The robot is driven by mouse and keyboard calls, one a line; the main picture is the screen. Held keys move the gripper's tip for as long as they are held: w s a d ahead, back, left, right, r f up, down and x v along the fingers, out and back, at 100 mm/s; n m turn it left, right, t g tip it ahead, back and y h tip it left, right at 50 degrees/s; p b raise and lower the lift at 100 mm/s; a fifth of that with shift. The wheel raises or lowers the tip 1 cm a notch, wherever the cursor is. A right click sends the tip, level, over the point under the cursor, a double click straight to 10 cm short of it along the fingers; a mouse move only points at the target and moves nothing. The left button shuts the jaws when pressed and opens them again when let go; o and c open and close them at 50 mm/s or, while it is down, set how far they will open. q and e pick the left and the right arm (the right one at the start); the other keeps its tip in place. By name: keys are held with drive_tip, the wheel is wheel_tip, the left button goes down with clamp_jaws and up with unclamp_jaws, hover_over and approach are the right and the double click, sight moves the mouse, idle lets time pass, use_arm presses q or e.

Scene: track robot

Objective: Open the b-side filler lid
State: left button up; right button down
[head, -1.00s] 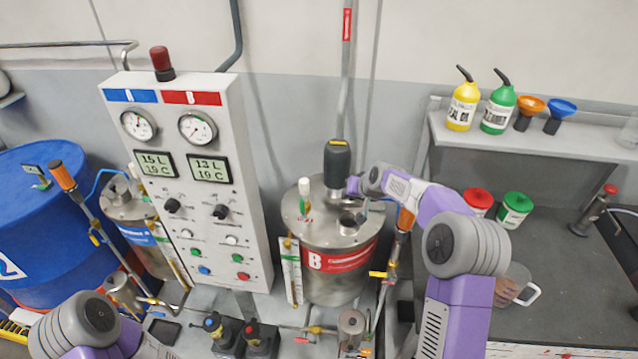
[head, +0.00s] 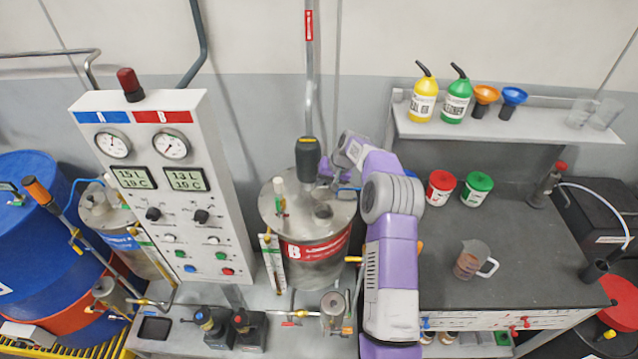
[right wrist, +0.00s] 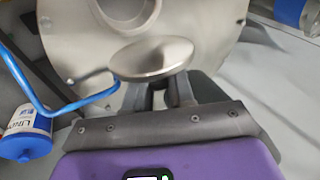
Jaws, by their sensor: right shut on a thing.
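The B tank (head: 315,258) is a steel drum with a red label, in the middle of the head view. My right gripper (right wrist: 158,92) is shut on the filler lid (right wrist: 152,58), a shiny round metal disc, in the right wrist view. Behind the disc is a grey plate with a round opening. In the head view my right gripper (head: 328,178) is over the tank's back right, beside the dark motor (head: 307,160); the lid is hard to make out there. My left gripper is not in view.
The control panel (head: 170,190) stands left of the tank. A blue tube (right wrist: 40,95) curves close to my gripper in the wrist view. A bench (head: 440,240) at the right carries a measuring jug (head: 470,262) and red and green pots.

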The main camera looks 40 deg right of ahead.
drive_tip(key=c, duration=1)
unclamp_jaws()
drive_tip(key=v, duration=0.7)
drive_tip(key=shift+r+b, duration=0.2)
drive_tip(key=shift+b, duration=0.15)
drive_tip(key=shift+s+d, duration=0.15)
